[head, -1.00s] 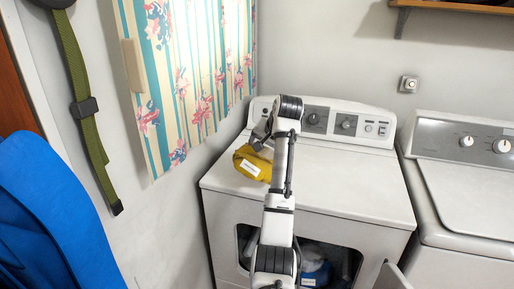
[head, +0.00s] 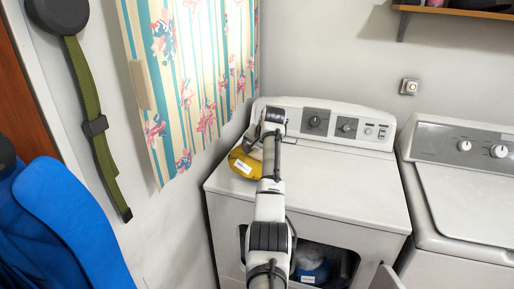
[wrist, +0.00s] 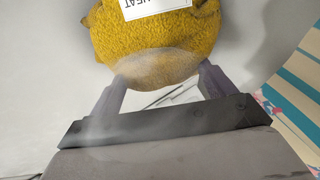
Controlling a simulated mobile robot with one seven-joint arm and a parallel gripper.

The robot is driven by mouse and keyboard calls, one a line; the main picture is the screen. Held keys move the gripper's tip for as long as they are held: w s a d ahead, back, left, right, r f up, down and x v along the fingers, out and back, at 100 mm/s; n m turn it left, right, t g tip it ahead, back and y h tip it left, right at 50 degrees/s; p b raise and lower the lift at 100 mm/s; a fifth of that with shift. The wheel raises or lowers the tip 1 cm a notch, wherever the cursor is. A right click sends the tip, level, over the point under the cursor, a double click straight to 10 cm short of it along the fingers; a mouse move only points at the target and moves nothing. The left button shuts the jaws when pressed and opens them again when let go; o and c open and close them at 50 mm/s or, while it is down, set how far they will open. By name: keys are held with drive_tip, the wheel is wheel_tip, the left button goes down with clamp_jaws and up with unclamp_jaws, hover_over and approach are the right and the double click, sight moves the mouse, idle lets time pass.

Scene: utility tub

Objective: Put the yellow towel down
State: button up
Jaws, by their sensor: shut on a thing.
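The yellow towel (head: 243,162) is a bunched cloth with a white label, over the left part of the dryer top (head: 330,185). In the wrist view the towel (wrist: 150,45) fills the upper middle, and its label shows dark letters. My gripper (wrist: 158,80) is shut on the towel, with one finger on each side of it. In the head view my gripper (head: 252,142) is partly hidden by my arm. I cannot tell whether the towel touches the dryer top.
The dryer's front door opening (head: 330,262) shows blue and dark cloth inside. A washer (head: 470,200) stands to the right. A striped floral panel (head: 195,80) is on the left wall. The dryer top right of my arm is clear. A shelf (head: 455,12) hangs above.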

drive_tip(key=shift+f, duration=0.1)
drive_tip(key=o, duration=1.4)
drive_tip(key=shift+f, duration=0.15)
drive_tip(key=b+v, duration=0.5)
drive_tip(key=v, duration=0.7)
